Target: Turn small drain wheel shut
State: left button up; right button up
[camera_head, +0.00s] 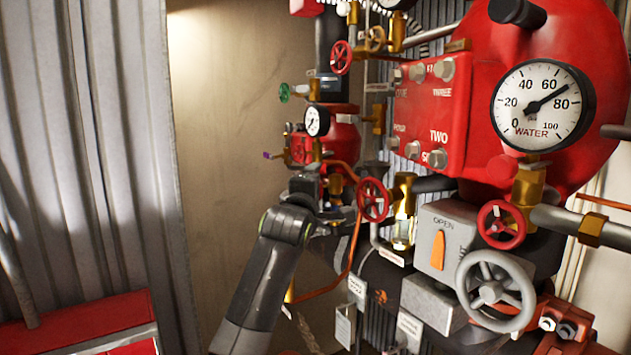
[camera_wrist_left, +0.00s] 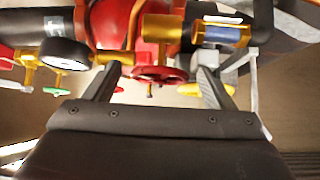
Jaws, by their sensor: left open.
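A small red handwheel (camera_wrist_left: 160,76) shows in the left wrist view, below a red body with brass fittings. My left gripper (camera_wrist_left: 158,70) is open, with one finger on each side of this wheel. I cannot tell whether either finger touches it. In the head view my left gripper (camera_head: 318,190) reaches in among the pipes beneath a small gauge (camera_head: 316,121), and its fingertips and that wheel are hard to make out. No label in view names the drain wheel. My right gripper is not in view.
Red handwheels (camera_head: 373,200) and (camera_head: 501,224), a grey wheel (camera_head: 494,291) and an OPEN-marked box (camera_head: 444,240) crowd the right. A large WATER gauge (camera_head: 541,105) sits above. A copper pipe (camera_head: 350,250) runs close beside my left arm. A bare tan wall (camera_head: 235,130) stands behind.

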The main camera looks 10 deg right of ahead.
pick_arm(q)
jog(key=shift+p+x, duration=0.35)
jog(key=shift+x, duration=0.55)
